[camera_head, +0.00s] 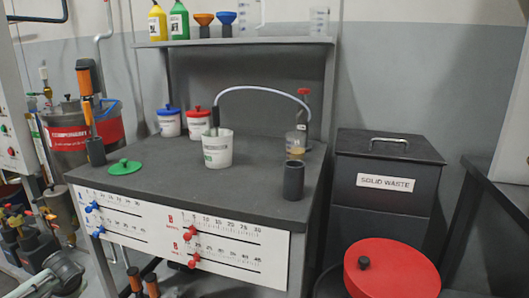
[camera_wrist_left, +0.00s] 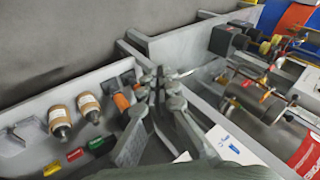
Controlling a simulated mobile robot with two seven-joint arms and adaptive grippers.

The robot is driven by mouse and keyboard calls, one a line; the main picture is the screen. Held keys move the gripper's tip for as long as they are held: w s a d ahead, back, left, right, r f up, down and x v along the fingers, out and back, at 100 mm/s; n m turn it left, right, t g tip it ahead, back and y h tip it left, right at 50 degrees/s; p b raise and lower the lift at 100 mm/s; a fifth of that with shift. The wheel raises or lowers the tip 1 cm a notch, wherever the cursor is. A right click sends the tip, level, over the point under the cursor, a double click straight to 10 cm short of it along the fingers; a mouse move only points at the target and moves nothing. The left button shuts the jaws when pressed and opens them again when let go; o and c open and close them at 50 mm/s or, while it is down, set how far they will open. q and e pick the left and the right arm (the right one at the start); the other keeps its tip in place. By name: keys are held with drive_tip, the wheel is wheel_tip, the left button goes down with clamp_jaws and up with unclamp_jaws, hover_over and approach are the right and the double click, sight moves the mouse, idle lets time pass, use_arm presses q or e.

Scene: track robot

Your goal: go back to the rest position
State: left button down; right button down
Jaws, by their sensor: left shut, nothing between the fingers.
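My left gripper (camera_wrist_left: 160,82) shows in the left wrist view, its grey fingers together and empty. My right gripper is in neither view. In the head view, a grey mechanical part at the lower left corner may be my left arm, but it is cut off.
The dark workbench (camera_head: 150,182) holds a white bucket (camera_head: 217,150) with a hose in it, a green lid (camera_head: 125,167) and a black cylinder (camera_head: 293,180). A solid waste bin (camera_head: 385,182) and a red-lidded drum (camera_head: 400,270) stand right.

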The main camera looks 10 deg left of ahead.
use_arm(q)
drive_tip(key=s+a+f+m+y, duration=0.1)
drive_tip(key=s+a+f+m, duration=0.3)
drive_tip(key=s, duration=0.5)
drive_tip(key=s+a+f+m, duration=0.2)
drive_tip(key=s+f, duration=0.5)
drive_tip(key=s, duration=0.1)
drive_tip(key=s+d+f+n+h, duration=0.1)
drive_tip(key=d+f, duration=0.5)
drive_tip(key=d, duration=0.6)
drive_tip(key=s+d+f+n+g+h, duration=0.1)
drive_tip(key=s+d+f+n+h, duration=0.1)
drive_tip(key=d, duration=1.1)
drive_tip(key=s+d+f+n+h, duration=0.1)
drive_tip(key=s+d+f+h, duration=0.2)
drive_tip(key=d+f, duration=0.6)
drive_tip(key=s+d, duration=0.2)
drive_tip(key=d, duration=0.1)
drive_tip(key=shift+d+f+n+g, duration=0.25)
drive_tip(key=shift+f+n+g, duration=0.05)
drive_tip(key=shift+f+n, duration=0.1)
